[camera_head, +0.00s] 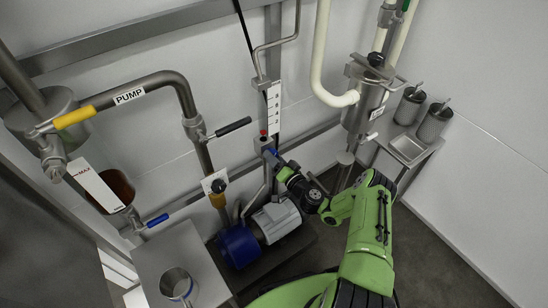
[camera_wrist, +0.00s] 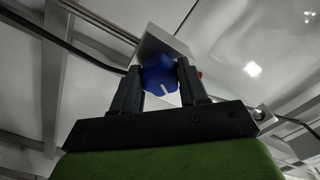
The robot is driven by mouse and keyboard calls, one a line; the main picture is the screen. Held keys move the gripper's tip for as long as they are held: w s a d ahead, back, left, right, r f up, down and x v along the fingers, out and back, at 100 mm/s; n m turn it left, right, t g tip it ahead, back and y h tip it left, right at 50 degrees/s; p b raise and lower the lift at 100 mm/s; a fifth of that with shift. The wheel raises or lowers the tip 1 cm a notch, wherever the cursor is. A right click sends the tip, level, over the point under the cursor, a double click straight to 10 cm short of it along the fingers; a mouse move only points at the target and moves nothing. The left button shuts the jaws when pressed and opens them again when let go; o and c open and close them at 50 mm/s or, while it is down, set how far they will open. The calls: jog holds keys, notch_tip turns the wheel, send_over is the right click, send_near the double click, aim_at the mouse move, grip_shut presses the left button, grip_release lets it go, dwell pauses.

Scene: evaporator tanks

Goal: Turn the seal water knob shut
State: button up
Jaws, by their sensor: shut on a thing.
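The seal water knob (camera_wrist: 160,72) is blue with a short white mark on its face. It sits between the two black fingers of my gripper (camera_wrist: 161,88) in the wrist view, under a pale box-shaped housing. In the head view my gripper (camera_head: 277,161) reaches the wall-side fitting beside the vertical gauge, and a sliver of the blue knob (camera_head: 271,151) shows at its tip. My gripper is shut on the knob. Most of the knob is hidden by the gripper in the head view.
A pump motor (camera_head: 274,220) with a blue end stands below my gripper. A pipe labelled PUMP (camera_head: 130,95), a yellow lever (camera_head: 74,117) and a black handle (camera_head: 233,127) are to the left. A steel vessel (camera_head: 366,100) and small side table (camera_head: 408,148) are to the right.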

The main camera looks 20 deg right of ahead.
jog(key=n+p, duration=0.1)
jog(key=n, duration=0.5)
jog(key=shift+d+f+p, duration=0.1)
jog(key=shift+f+p, duration=0.05)
jog(key=shift+p, duration=0.15)
jog(key=shift+n, duration=0.3)
jog(key=o, duration=1.1)
jog(key=shift+c, duration=0.2)
jog(key=p+v, duration=0.5)
jog(key=v, duration=1)
jog(key=shift+s, duration=0.35)
jog(key=shift+d+r, duration=0.1)
jog(key=shift+r, duration=0.1)
